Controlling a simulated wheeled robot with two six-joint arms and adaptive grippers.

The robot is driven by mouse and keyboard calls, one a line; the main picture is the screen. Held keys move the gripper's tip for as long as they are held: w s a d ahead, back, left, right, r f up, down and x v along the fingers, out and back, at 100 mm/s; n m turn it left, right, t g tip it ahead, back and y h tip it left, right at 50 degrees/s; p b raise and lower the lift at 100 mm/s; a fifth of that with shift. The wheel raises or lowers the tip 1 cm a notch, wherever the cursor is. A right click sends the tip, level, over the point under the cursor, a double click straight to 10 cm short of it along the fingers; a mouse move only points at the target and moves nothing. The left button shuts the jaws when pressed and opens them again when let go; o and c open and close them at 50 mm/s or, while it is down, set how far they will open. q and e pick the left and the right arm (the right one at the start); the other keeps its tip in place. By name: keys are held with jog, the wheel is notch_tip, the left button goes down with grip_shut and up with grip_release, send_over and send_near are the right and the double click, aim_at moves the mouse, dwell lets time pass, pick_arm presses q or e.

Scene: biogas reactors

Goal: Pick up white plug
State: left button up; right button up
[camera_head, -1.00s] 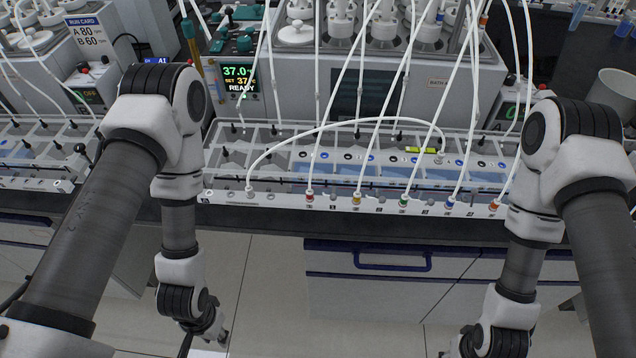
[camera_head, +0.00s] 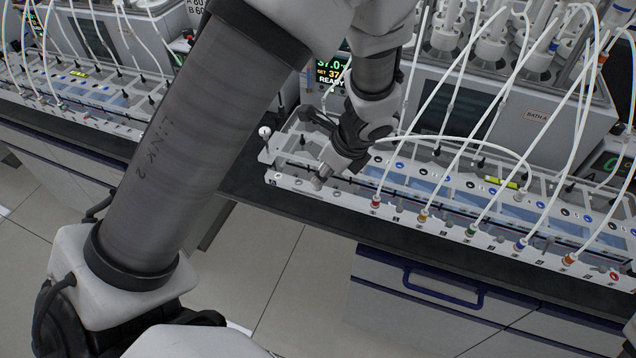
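The white plug (camera_head: 318,183) sits at the left part of the front rail of the tray (camera_head: 345,201), left of the red-tipped tube end. It looks pale grey. A white tube (camera_head: 440,137) arches over the tray towards it, and the tube's near end is hidden behind my wrist. My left gripper (camera_head: 326,168) reaches down over the tray's left end, right at the plug. Its fingers are small, dark and partly hidden, so I cannot tell whether they are closed on the plug. My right gripper is out of view.
Tube ends with red, yellow, green, blue and orange collars line the front rail to the right, their white tubes rising from it. A grey bath unit (camera_head: 520,110) stands behind. A blue-handled drawer (camera_head: 440,290) is below. Another tray (camera_head: 75,85) stands at left.

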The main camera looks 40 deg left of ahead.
pick_arm(q)
jog(key=x, duration=0.4)
jog(key=shift+b, duration=0.3)
jog(key=shift+r, duration=0.1)
jog(key=c, duration=0.6)
jog(key=shift+o, duration=0.2)
